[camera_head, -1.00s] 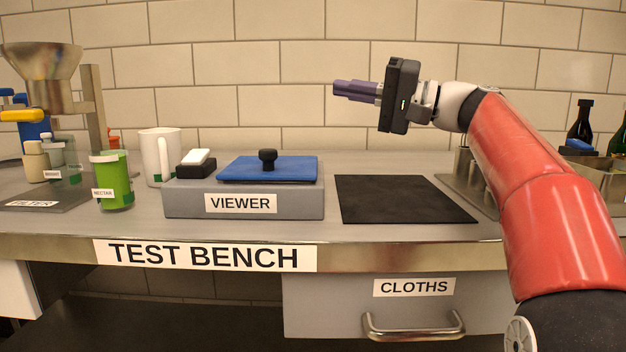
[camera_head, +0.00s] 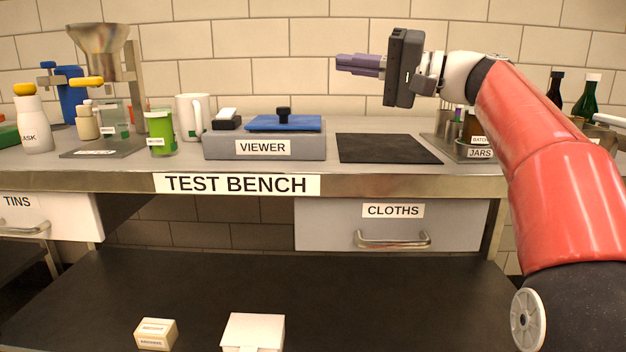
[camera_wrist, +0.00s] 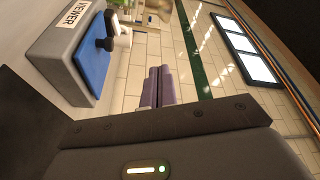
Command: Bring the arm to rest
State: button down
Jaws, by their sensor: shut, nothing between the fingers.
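My gripper (camera_head: 358,64) is raised above the bench and points left in the head view. Its purple fingers are shut together with nothing between them. They also show in the wrist view (camera_wrist: 158,88), against the tiled wall. The red arm comes in from the right side of the head view. The gripper is apart from the bench and everything on it. The grey viewer (camera_head: 225,147) with its blue lid (camera_head: 290,124) and black knob stands below and to the left of the fingers. The black mat (camera_head: 388,149) lies below the gripper.
The test bench (camera_head: 400,183) holds a green cup (camera_head: 161,135), a white mug (camera_head: 188,118) and a funnel stand (camera_head: 137,90) at left. Jars and bottles (camera_head: 586,96) stand at right behind my arm. The cloths drawer (camera_head: 460,222) is shut. Two boxes sit on the lower shelf (camera_head: 300,285).

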jog(key=s+a+f+m+h+p, duration=0.1)
jog(key=s+f+h+p, duration=0.1)
jog(key=s+f+h, duration=0.35)
jog(key=s+a+f+m+h+p, duration=0.1)
jog(key=s+a+f+m+h, duration=0.15)
jog(key=f, duration=0.55)
jog(key=s+d+f+n+h+p, duration=0.1)
jog(key=s+d+f+h+p, duration=0.1)
jog(key=s+d+f+h, duration=0.3)
jog(key=s+d+f+n+g+h+p, duration=0.1)
jog(key=s+d+f+h, duration=0.4)
jog(key=s+f, duration=0.9)
jog(key=shift+d+f+n+p, duration=0.45)
jog(key=shift+d+f+p, duration=0.35)
jog(key=shift+d+f, duration=0.25)
jog(key=shift+r, duration=0.1)
